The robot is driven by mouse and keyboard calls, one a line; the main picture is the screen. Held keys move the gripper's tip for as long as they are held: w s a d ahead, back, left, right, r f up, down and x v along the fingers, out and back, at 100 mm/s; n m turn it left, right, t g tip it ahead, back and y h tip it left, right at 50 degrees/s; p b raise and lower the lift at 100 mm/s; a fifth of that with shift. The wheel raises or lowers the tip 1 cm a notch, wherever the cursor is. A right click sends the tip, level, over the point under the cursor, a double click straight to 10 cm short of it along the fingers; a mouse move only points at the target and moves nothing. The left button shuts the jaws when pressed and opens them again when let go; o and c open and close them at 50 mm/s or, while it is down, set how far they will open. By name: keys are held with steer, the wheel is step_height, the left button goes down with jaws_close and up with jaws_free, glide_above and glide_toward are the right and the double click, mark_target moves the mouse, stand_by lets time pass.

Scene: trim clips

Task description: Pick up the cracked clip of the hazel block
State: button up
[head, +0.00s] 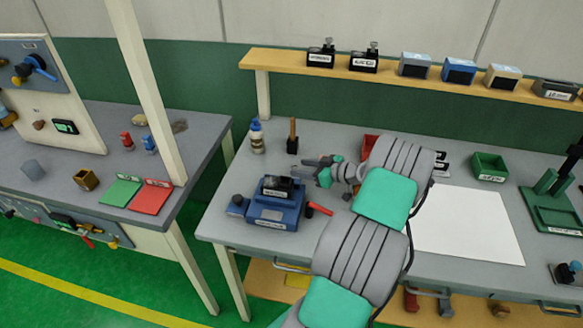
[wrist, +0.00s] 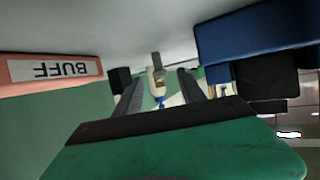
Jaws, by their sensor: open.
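My gripper (head: 316,168) is open above the grey bench, between the blue vise (head: 272,206) and the bottle with a blue cap (head: 257,140). In the wrist view its two dark fingers (wrist: 160,88) are apart with nothing held; the bottle (wrist: 157,80) shows beyond the gap, upside down. A tan box-like block (head: 501,77) stands on the back shelf, and a brown block (head: 86,179) with a dark opening is on the left bench. I cannot tell which is the hazel block. No clip, cracked or whole, can be made out.
A dark labelled block (head: 283,188) sits on the vise. A wood-handled tool (head: 292,138) stands near the gripper. The red bin (wrist: 50,72) reads BUFF. A green bin (head: 489,167), white sheet (head: 464,226) and green press (head: 553,205) lie to the right.

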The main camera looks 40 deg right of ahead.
mark_target(295, 166)
steer(key=p+x, duration=0.1)
steer(key=x, duration=0.3)
steer(key=shift+r, duration=0.1)
jaws_close()
stand_by(0.3)
